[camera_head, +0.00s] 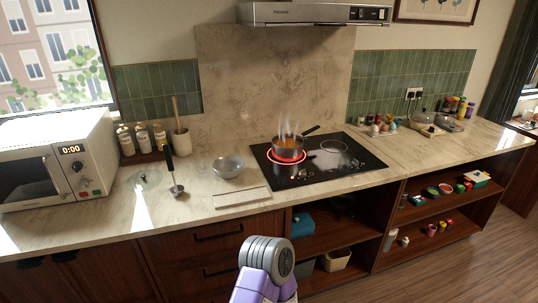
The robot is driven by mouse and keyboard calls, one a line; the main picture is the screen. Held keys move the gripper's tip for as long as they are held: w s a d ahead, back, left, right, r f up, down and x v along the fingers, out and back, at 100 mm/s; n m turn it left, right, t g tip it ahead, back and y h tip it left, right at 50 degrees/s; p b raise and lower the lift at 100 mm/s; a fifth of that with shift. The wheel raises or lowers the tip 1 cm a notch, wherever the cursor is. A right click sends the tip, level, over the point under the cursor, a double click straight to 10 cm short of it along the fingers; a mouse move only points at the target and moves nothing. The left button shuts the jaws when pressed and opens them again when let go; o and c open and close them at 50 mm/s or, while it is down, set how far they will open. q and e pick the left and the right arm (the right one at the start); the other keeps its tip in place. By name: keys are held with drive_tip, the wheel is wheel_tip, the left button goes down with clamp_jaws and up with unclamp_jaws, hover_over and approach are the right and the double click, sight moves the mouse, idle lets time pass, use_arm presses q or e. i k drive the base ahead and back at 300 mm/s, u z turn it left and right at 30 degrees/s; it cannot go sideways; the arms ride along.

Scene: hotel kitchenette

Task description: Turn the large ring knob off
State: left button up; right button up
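The black glass cooktop (331,175) is set in the counter. A ring at its left (270,158) glows red around the base of a steaming pot (288,149). The pot holds orange food, and its handle points to the back right. The right ring (333,146) is dark and bare. Small control knobs (302,174) seem to sit near the cooktop's front edge. They are too small to tell which is the large ring's or how each is turned. A grey and purple part of my arm rises at the bottom middle, below the counter front. Neither gripper shows.
A pale board (241,197), a glass bowl (228,166) and a ladle (176,184) lie left of the cooktop. A microwave (60,163) stands far left. The range hood (315,14) hangs above. Open shelves (430,209) are below.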

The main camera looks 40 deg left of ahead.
sight(302, 173)
drive_tip(key=u, duration=1.05)
drive_tip(key=i, duration=1)
drive_tip(key=u, duration=1)
